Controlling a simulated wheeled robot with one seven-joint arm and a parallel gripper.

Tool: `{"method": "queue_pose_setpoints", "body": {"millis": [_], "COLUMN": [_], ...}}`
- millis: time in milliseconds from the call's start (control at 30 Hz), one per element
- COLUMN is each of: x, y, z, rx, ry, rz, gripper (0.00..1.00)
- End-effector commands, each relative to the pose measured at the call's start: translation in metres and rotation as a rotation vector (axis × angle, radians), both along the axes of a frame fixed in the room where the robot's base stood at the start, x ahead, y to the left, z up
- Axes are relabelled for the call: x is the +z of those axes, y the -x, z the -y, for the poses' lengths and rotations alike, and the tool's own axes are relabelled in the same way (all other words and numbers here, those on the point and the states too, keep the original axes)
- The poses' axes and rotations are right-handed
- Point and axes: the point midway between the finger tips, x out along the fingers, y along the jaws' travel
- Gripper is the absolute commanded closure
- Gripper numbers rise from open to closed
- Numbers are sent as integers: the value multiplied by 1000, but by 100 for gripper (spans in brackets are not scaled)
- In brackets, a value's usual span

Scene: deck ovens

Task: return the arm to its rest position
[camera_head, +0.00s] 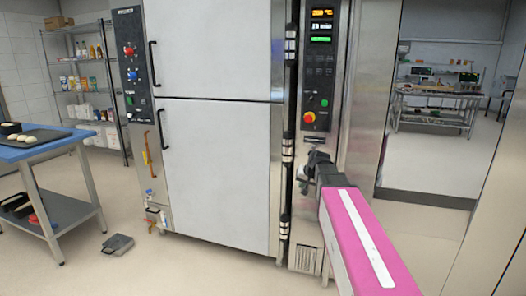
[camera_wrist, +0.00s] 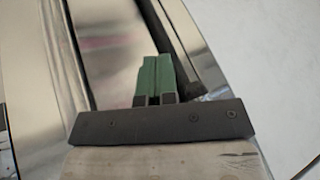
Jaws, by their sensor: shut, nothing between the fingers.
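My gripper shows in the wrist view, where its two green fingers (camera_wrist: 156,78) are pressed together with nothing between them. My arm reaches forward from the lower right in the head view, with a pink and white link in front. The dark wrist end (camera_head: 318,165) is in front of the oven's steel side column, below the control panel. The fingertips are hard to make out in the head view. In the wrist view, shiny metal surfaces lie beyond the fingers; I cannot tell whether the fingers touch them.
A tall deck oven (camera_head: 215,150) with two closed white doors fills the middle. Its control panel (camera_head: 318,75) has a red-and-yellow button. A blue-topped table (camera_head: 45,145) stands at left, a shelf rack (camera_head: 85,80) behind it. A doorway opens at right. A grey pedal-like object (camera_head: 117,244) lies on the floor.

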Motion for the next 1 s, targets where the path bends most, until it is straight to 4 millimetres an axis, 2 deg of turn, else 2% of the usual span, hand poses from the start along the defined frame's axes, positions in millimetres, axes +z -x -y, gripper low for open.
{"method": "queue_pose_setpoints", "body": {"millis": [33, 200, 400, 500, 600, 700, 833, 1000], "x": [-23, -87, -150, -175, -194, -206, -213, -214], "y": [20, 71, 137, 169, 195, 212, 223, 224], "z": [0, 2, 7, 10, 13, 16, 17, 18], "rx": [6, 27, 55, 69, 81, 90, 96, 97], "ry": [22, 96, 185, 227, 261, 286, 303, 305], "rz": [-41, -166, -312, -379, -434, -471, -494, -498], "gripper": [100, 100, 100, 100, 100, 100, 100, 100]}}
